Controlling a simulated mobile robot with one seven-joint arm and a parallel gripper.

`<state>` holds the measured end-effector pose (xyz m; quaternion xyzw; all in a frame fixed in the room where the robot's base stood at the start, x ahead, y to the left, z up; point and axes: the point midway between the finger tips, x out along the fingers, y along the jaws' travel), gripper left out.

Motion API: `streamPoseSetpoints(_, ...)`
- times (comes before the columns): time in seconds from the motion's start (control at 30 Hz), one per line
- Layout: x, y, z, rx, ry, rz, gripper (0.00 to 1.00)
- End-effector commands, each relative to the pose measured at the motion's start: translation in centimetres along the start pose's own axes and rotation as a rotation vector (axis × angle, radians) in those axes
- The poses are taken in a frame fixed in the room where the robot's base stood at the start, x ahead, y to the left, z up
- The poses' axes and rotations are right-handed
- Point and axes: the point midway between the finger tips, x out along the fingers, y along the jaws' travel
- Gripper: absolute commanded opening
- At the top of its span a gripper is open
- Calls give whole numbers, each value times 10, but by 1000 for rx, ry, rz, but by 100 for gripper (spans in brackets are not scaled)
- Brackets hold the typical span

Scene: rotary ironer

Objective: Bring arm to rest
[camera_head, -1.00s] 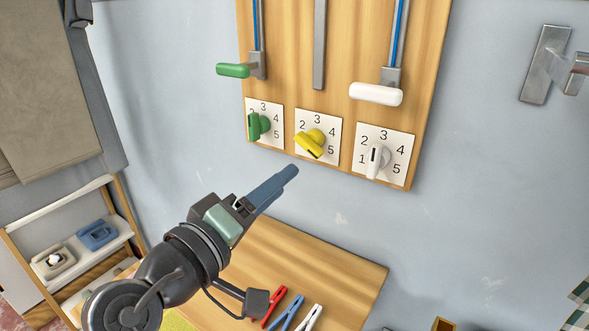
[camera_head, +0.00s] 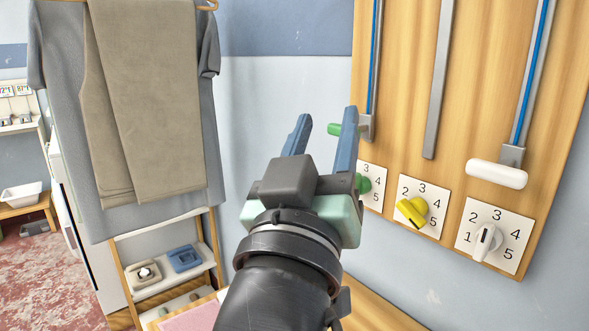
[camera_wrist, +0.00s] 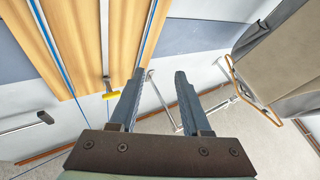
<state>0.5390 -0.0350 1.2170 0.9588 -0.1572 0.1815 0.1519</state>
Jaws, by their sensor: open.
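My gripper (camera_head: 322,138) is raised in the middle of the head view, its two blue-grey fingers spread apart with nothing between them. In the wrist view my gripper (camera_wrist: 160,82) also shows open and empty. In the head view its right finger overlaps the left edge of the wooden wall panel (camera_head: 405,80) and partly hides the green lever handle (camera_head: 335,129) and the green knob (camera_head: 364,184). I cannot tell whether it touches them.
The panel also has a yellow knob (camera_head: 412,209), a white knob (camera_head: 487,241) and a white lever handle (camera_head: 497,174). Hanging trousers (camera_head: 150,90) and a grey shirt (camera_head: 205,130) are at left, above a shelf (camera_head: 190,282). A wooden table (camera_head: 385,308) lies below the panel.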

Motion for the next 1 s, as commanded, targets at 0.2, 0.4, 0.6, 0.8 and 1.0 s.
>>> streamPoseSetpoints(0.2, -53, 28, -123, 377, 407, -149, 48)
streamPoseSetpoints(0.4, -34, 42, -186, 413, 437, -172, 48)
streamPoseSetpoints(0.6, -10, 56, -239, 411, 434, -172, 48)
streamPoseSetpoints(0.8, 13, 68, -290, 410, 432, -173, 48)
streamPoseSetpoints(1.0, 26, 76, -318, 409, 431, -173, 48)
